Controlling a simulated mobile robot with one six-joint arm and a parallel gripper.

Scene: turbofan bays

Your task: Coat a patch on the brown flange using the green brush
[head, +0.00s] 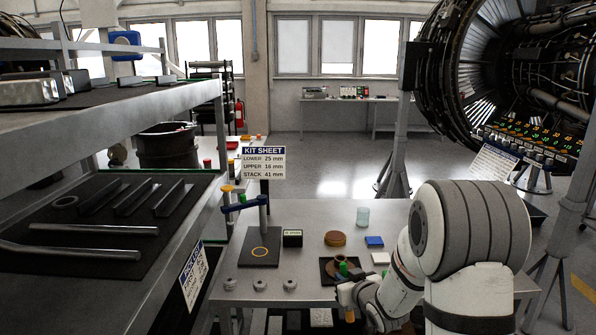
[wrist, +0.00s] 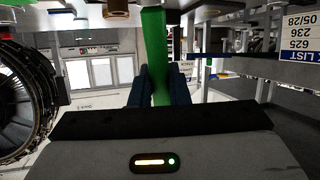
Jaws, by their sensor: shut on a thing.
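My gripper (wrist: 158,82) is shut on the green brush (wrist: 155,50), whose green handle stands between the two dark fingers in the wrist view. Whether the brush touches the flange cannot be told. The bristles are not clearly visible.
A metal shelf (head: 190,95) is on the left; a turbofan (head: 500,70) is at right.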

